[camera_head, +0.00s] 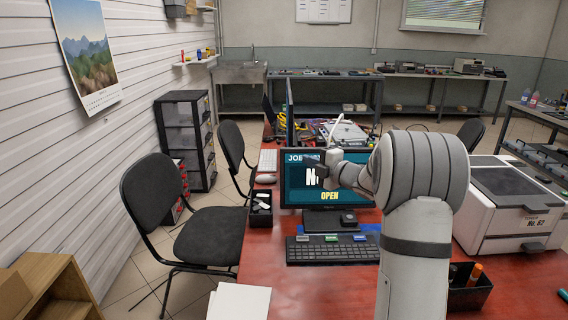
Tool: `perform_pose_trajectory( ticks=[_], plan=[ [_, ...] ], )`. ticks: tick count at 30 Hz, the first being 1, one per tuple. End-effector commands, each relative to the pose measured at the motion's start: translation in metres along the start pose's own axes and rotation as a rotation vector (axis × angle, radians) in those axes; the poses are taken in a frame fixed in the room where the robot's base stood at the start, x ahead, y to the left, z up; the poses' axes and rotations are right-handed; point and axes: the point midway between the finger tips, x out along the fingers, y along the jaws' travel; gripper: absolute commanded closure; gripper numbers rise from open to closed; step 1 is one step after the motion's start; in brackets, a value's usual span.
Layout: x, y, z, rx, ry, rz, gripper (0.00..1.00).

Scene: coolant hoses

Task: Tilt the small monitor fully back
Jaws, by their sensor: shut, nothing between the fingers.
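The small monitor (297,179) stands on the red table with its screen facing me. Its screen is teal with white and yellow lettering, and "OPEN" reads at the bottom. It looks close to upright on its dark stand (330,219). My arm covers the right part of the screen. My gripper (333,160) is shut and empty, in front of the upper middle of the screen. I cannot tell whether it touches the monitor.
A black keyboard (333,249) lies in front of the monitor. A small black bin (261,208) stands to the left, and a white printer-like machine (511,203) to the right. Another black bin (470,287) is near the front right. Black chairs (208,236) line the left side.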

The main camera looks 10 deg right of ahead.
Motion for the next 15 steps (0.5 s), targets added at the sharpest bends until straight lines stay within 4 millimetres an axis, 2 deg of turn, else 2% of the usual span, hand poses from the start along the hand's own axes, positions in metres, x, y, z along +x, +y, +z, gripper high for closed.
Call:
perform_pose_trajectory(
  ticks=[1, 3, 8, 15],
  plan=[
    [0.001, -0.011, 0.003, -0.02, 0.033, 0.005, 1.0],
    [0.002, -0.015, 0.002, -0.039, 0.068, 0.012, 1.0],
    [0.013, -0.016, -0.001, -0.052, 0.091, 0.016, 1.0],
    [0.06, -0.015, -0.005, -0.049, 0.089, 0.015, 1.0]
  ],
)
